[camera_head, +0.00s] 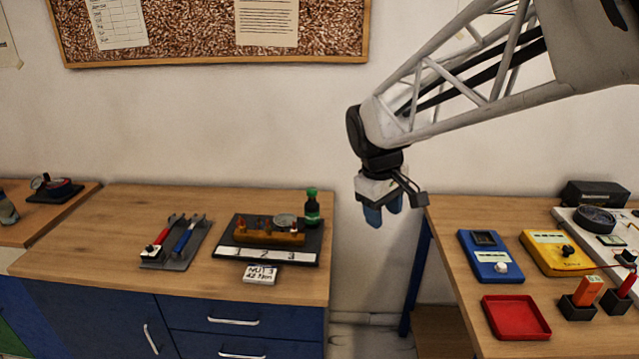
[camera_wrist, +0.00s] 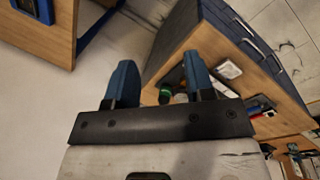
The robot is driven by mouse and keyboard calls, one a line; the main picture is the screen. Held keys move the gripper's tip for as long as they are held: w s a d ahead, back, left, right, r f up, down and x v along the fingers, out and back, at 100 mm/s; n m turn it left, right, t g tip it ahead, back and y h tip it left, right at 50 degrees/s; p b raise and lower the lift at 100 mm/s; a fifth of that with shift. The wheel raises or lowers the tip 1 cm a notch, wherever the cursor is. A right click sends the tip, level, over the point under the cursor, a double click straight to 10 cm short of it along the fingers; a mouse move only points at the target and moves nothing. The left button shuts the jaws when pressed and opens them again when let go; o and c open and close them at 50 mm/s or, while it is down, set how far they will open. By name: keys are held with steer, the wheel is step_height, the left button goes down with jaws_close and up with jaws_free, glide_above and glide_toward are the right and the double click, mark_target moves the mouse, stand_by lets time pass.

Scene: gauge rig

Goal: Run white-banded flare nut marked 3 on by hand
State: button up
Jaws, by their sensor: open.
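The black board (camera_head: 222,249) with a white strip numbered 1, 2, 3 lies on the left bench. A brass-coloured block (camera_head: 262,238) with several short fittings stands on it. In the wrist view the fingers (camera_wrist: 160,76) hold nothing.
A green bottle (camera_head: 312,208) stands at the board's back right. A grey tray (camera_head: 174,262) with a red and a blue wrench lies left of the board. The right bench carries a blue meter (camera_head: 489,258), a yellow meter (camera_head: 558,252) and an empty red tray (camera_head: 515,318).

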steer(key=w+a+f+n+h, duration=0.1)
steer(key=w+a+f+n, duration=0.2)
steer(key=w+a, duration=0.35)
steer(key=w+a+f+n+h, duration=0.1)
steer(key=w+a+f+n, duration=0.15)
steer(key=w+a, duration=0.4)
steer(key=n, duration=0.5)
glide_toward(292, 229)
steer(key=shift+w+f+g+h, duration=0.25)
steer(key=shift+f+g+h, duration=0.05)
steer(key=shift+f+h, duration=0.2)
steer(key=shift+f, duration=0.1)
steer(key=shift+x, duration=3.8)
steer(key=shift+m, duration=0.25)
jaws_close()
